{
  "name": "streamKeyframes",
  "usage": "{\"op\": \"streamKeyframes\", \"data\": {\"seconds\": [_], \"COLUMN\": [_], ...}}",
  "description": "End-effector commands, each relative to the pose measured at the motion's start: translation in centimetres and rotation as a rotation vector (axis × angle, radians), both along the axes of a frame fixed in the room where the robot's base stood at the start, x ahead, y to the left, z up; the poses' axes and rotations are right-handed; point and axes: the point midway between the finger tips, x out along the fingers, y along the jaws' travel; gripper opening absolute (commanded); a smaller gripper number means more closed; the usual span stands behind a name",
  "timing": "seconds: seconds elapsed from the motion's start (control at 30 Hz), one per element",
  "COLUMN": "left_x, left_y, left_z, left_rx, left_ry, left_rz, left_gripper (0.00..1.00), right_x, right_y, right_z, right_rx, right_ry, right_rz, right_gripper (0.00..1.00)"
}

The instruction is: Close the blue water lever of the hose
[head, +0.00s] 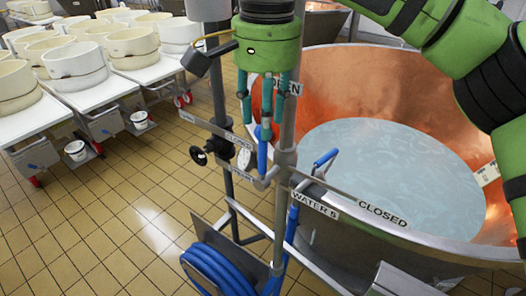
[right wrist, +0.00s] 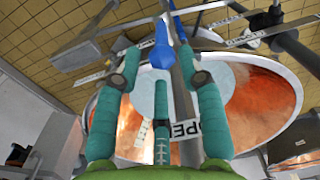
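My right gripper (head: 262,128) has a green palm and teal fingers and points down over the pipework. Its fingers are spread apart. A blue lever (head: 262,155) stands roughly upright just below the fingertips. In the right wrist view this lever (right wrist: 162,57) shows between the fingertips; contact cannot be told. A blue hose (head: 214,270) is coiled below. The signs read "OPEN" (head: 288,88), "WATER S" (head: 314,205) and "CLOSED" (head: 382,215). My left gripper is not in view.
A copper vat (head: 360,80) holding pale liquid fills the right. A vertical metal pipe (head: 288,125) stands close beside my gripper. A black knob (head: 199,156) and a gauge (head: 244,158) are left of the lever. Tables with white moulds (head: 75,63) stand at left; tiled floor is clear between.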

Motion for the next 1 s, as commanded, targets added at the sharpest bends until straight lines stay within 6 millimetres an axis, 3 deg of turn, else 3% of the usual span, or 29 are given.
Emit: {"op": "streamKeyframes", "data": {"seconds": [0.1, 0.23, 0.37, 0.53, 0.67, 0.87, 0.97, 1.0], "left_x": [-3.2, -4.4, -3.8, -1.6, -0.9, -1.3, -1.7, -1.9], "left_y": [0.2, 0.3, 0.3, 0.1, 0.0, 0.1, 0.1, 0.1], "left_z": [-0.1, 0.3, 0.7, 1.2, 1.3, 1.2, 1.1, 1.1], "left_rx": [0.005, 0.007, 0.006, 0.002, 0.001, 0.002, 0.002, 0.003], "left_ry": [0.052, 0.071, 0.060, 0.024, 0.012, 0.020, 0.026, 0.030], "left_rz": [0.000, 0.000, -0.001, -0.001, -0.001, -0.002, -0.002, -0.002], "left_gripper": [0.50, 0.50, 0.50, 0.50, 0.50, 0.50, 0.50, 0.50], "right_x": [0.1, 0.1, 0.0, 0.1, 0.1, 0.1, 0.1, 0.1], "right_y": [-0.1, 0.0, 0.0, 0.1, 0.1, 0.2, 0.2, 0.2], "right_z": [-1.1, -2.9, -4.9, -6.6, -7.1, -7.1, -7.1, -7.1], "right_rx": [-0.002, -0.002, -0.001, 0.000, 0.001, 0.001, 0.001, 0.001], "right_ry": [0.003, 0.004, 0.005, 0.002, 0.003, 0.003, 0.003, 0.003], "right_rz": [-0.001, -0.001, 0.000, -0.002, -0.002, -0.002, -0.002, -0.002], "right_gripper": [0.40, 0.40, 0.40, 0.40, 0.40, 0.40, 0.00, 0.00]}}
